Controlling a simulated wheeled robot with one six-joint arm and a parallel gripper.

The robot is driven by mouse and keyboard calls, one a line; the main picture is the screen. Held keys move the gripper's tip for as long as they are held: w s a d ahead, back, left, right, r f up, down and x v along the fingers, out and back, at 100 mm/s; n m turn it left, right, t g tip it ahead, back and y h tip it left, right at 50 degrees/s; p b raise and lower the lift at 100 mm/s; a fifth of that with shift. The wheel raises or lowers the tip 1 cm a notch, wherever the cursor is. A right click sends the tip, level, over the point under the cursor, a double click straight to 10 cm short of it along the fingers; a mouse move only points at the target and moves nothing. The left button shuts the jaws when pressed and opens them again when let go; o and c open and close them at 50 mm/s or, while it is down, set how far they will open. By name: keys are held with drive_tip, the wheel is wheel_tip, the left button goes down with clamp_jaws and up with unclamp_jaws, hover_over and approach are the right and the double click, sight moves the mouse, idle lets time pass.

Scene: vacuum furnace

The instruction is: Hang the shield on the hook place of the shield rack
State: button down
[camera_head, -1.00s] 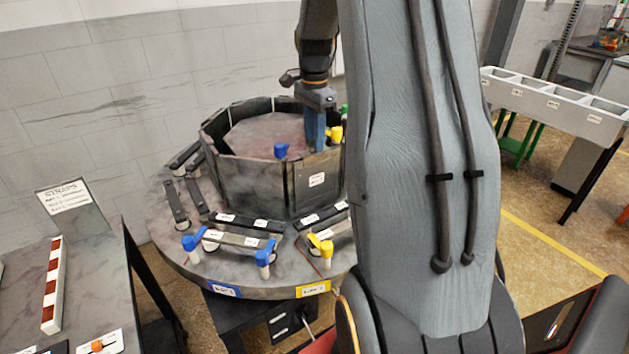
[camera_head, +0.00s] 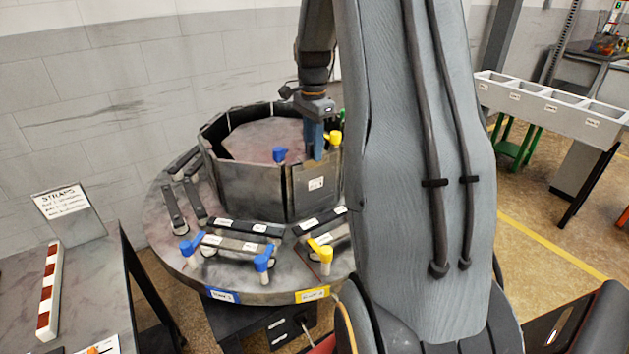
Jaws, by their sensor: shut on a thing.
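My gripper (camera_head: 315,145) points down at the top edge of a dark grey panel with a white label (camera_head: 316,184), which looks like the shield. The jaws are shut on its upper edge, though the fingertips are partly hidden. The panel stands upright at the front right of a ring of similar panels (camera_head: 243,185) on a round grey table (camera_head: 182,255). I cannot tell whether it is clear of its neighbours. My arm hides the ring's right side. I cannot make out the shield rack or its hook place.
Blue clamps (camera_head: 263,258) and yellow clamps (camera_head: 321,250) stand around the ring, with dark bars (camera_head: 240,227) between them. A side table with a STRAPS sign (camera_head: 65,204) is at left. A white compartment trough (camera_head: 550,106) stands at right, with open floor before it.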

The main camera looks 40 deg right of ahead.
drive_tip(key=shift+r, duration=0.15)
drive_tip(key=shift+s+r+p, duration=0.1)
drive_tip(key=shift+r+p, duration=1.35)
drive_tip(key=shift+r, duration=0.4)
drive_tip(key=s+r+p, duration=0.2)
drive_tip(key=s+p, duration=0.1)
drive_tip(key=s, duration=0.4)
drive_tip(key=shift+a, duration=0.2)
